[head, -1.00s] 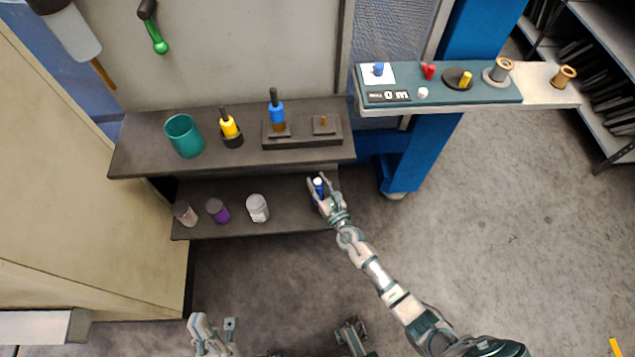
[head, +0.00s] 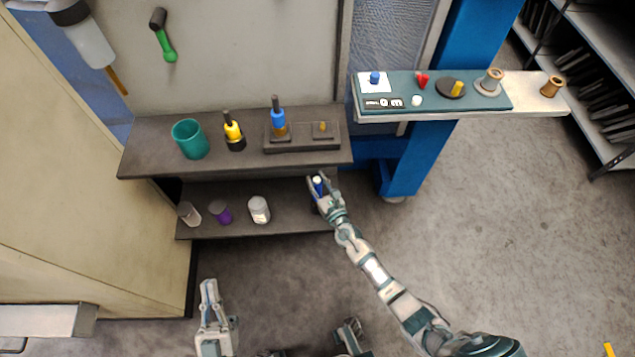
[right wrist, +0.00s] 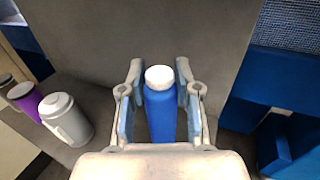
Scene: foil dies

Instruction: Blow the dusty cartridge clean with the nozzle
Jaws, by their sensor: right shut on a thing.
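My right gripper (head: 322,187) is shut on a blue bottle-like cylinder with a white cap (right wrist: 161,105), upright at the right end of the lower shelf (head: 285,217). In the right wrist view it stands between the two fingers. I cannot tell whether it is the cartridge, and no dust shows on it. A green-handled tool with a dark head (head: 165,40) hangs on the back panel. I cannot tell whether it is the nozzle. My left gripper (head: 222,302) is empty, its fingers apart, low in the head view.
White (head: 259,209), purple (head: 221,212) and greyish (head: 189,213) containers stand left on the lower shelf. The upper shelf holds a teal cup (head: 190,139), a yellow tool (head: 232,128) and a blue-handled tool (head: 278,117).

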